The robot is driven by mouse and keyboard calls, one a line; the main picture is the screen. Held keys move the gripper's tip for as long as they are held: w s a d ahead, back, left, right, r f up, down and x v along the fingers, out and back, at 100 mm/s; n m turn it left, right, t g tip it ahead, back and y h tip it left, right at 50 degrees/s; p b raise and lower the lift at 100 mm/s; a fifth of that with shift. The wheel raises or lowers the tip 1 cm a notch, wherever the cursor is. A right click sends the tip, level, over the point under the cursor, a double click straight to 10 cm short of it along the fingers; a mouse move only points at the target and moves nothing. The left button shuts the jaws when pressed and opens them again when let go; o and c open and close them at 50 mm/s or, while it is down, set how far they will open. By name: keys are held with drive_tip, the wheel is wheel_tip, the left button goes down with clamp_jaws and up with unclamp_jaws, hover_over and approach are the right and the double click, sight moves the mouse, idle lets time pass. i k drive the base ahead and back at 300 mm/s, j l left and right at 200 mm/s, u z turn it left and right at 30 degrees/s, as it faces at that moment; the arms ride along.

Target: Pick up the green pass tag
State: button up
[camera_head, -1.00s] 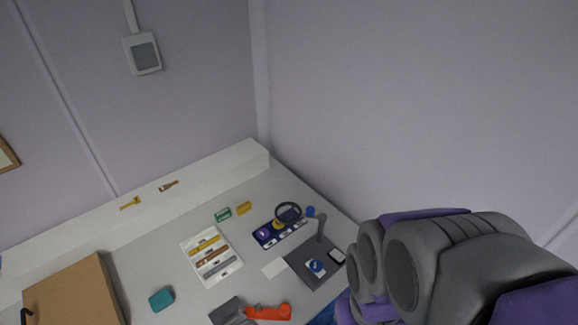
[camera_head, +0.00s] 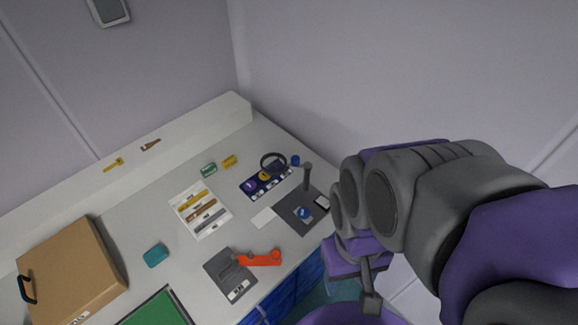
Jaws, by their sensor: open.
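The green pass tag (camera_head: 208,169) is a small green block with a pale label. It lies on the light table toward the back, just left of a similar yellow tag (camera_head: 229,161), with a small gap between them. My gripper (camera_head: 370,298) is partly in view at the lower right, below the purple and grey arm. It is open, apart from the tag and beyond the table's front right edge. Nothing shows in it, though part of it is hidden.
A white tray (camera_head: 184,223) with several strips, a grey device with an orange handle (camera_head: 260,258), a dark stand (camera_head: 290,219) and a teal block (camera_head: 156,255) occupy the table. A brown case (camera_head: 65,270) stands left. A raised ledge (camera_head: 190,137) runs behind.

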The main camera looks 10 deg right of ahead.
sight(211, 169)
drive_tip(key=k+j+u, duration=0.1)
drive_tip(key=u, duration=0.2)
drive_tip(key=k+j+u, duration=0.1)
drive_tip(key=j+u, duration=0.3)
drive_tip(key=j, duration=0.25)
drive_tip(key=k+j, duration=0.1)
drive_tip(key=j, duration=0.25)
drive_tip(key=j+z, duration=0.7)
drive_tip(key=i+l, duration=0.05)
drive_tip(key=l, duration=0.05)
